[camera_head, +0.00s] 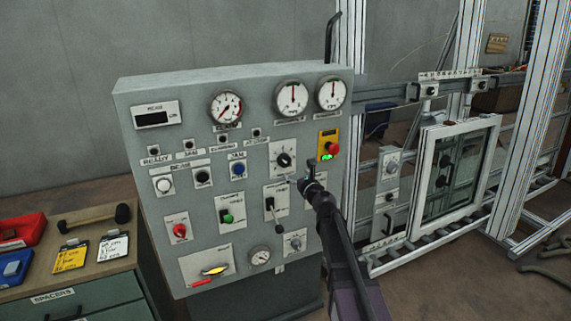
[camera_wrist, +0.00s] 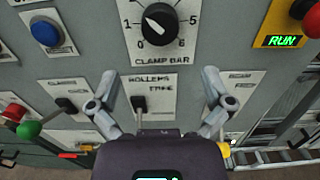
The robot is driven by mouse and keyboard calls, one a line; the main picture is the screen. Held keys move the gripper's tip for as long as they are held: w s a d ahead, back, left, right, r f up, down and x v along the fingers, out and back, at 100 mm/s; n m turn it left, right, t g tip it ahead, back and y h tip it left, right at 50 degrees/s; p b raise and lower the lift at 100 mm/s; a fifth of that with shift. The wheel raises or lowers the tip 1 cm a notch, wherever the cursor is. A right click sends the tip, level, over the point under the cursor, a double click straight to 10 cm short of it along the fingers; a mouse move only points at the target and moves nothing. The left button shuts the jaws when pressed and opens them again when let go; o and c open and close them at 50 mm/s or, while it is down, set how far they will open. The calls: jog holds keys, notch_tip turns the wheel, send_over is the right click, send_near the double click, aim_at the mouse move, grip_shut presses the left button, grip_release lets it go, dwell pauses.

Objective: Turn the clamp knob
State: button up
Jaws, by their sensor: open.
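The clamp knob (camera_head: 284,160) is a round black knob on a white scale plate, right of centre on the grey control panel. In the wrist view the knob (camera_wrist: 160,22) is at the top centre, above the words CLAMP BAR, with numbers around it. The top of its plate is cut off. My gripper (camera_head: 310,180) is in front of the panel, right of and below the knob in the head view. In the wrist view my gripper (camera_wrist: 158,84) has its two fingers spread wide with nothing between them. The knob lies above the fingertips, apart from them.
A lever switch (camera_wrist: 140,104) on the ROLLERS plate shows between the fingers. A blue button (camera_wrist: 46,33) is at the left, and a yellow RUN plate with a red button (camera_head: 332,148) is at the right. A framed window (camera_head: 458,170) stands right of the panel.

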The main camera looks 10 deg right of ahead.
aim_at(286, 163)
jog(key=x, duration=0.9)
jog(key=shift+w, duration=0.2)
jog(key=c, duration=1.1)
